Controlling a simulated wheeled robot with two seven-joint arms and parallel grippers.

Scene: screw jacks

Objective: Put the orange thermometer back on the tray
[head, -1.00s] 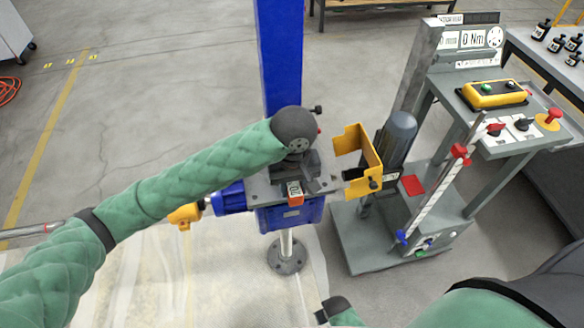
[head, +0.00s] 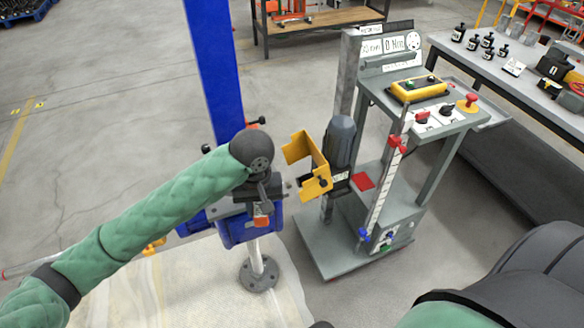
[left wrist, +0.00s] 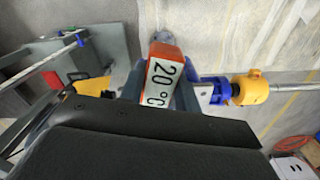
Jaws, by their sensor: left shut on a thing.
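The orange thermometer (left wrist: 158,78) shows a white label reading "20 °C" in the left wrist view. My left gripper (left wrist: 162,90) is shut on it, one grey finger on each side. In the head view the thermometer (head: 261,221) is a small orange block below my left gripper (head: 263,205), in front of the blue screw jack (head: 236,230). From this view I cannot tell whether it touches the jack. I cannot pick out the tray with certainty. My right gripper is not in view.
A grey test cart (head: 345,245) with a motor (head: 340,145) and yellow guard (head: 306,165) stands right of the jack. A blue column (head: 213,75) rises behind the jack. A bench (head: 500,80) with black bottles is at the far right. Open floor lies at the left.

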